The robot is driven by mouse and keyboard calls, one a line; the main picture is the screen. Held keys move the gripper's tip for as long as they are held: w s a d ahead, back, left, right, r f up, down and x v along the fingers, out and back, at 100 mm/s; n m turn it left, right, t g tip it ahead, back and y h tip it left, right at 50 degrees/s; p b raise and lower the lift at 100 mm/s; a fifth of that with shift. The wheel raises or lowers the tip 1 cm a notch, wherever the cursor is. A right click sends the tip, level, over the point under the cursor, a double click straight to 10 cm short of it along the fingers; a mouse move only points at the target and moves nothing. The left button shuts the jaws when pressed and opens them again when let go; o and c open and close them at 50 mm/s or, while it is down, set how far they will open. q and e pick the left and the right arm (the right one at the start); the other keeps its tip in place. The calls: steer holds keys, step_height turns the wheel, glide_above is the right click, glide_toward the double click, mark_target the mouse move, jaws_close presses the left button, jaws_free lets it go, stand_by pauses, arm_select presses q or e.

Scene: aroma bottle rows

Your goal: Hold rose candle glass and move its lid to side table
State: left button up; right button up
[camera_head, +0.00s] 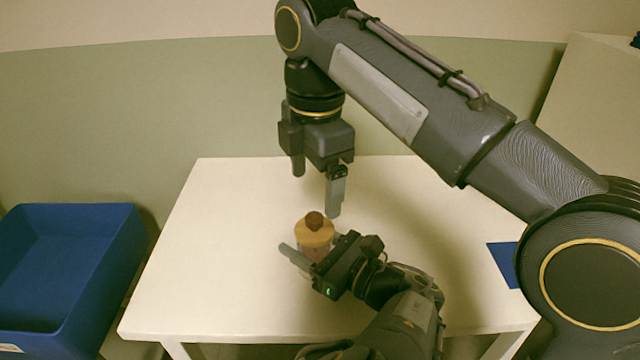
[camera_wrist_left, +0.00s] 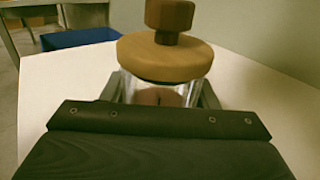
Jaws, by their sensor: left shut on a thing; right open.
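The rose candle glass (camera_head: 312,254) stands upright on the white table, with its round tan lid (camera_head: 314,233) on top. The lid has a dark brown knob (camera_head: 314,219). My left gripper (camera_head: 308,256) is shut on the glass, with fingers on both sides of it. In the left wrist view the clear glass (camera_wrist_left: 155,92) shows between the fingers, with the lid (camera_wrist_left: 165,58) and knob (camera_wrist_left: 169,20) above it. My right gripper (camera_head: 316,192) is open and empty, pointing down above and slightly behind the lid, apart from it.
The white table (camera_head: 220,220) is mostly clear around the glass. A blue bin (camera_head: 75,280) stands to the left of the table. A blue patch (camera_head: 503,264) lies at the table's right side, partly hidden by my right arm. A pale surface (camera_head: 595,90) is at the back right.

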mark_target(314, 216)
steer(key=m, duration=0.2)
steer(key=r+m, duration=0.1)
steer(key=m, duration=0.2)
steer(key=r+m, duration=0.1)
steer(key=m, duration=0.1)
steer(key=shift+s+d+r+t, duration=0.15)
steer(key=shift+s+d+t, duration=0.15)
steer(key=f+m, duration=0.2)
steer(key=f, duration=0.1)
steer(key=f+m, duration=0.3)
steer(key=f+m+y, duration=0.1)
steer(key=f+m, duration=0.1)
steer(key=f, duration=0.2)
steer(key=shift+w+a+m, duration=0.3)
steer(key=shift+w+a, duration=0.05)
steer(key=c, duration=1.2)
steer(key=shift+r, duration=0.2)
steer(key=shift+r, duration=0.9)
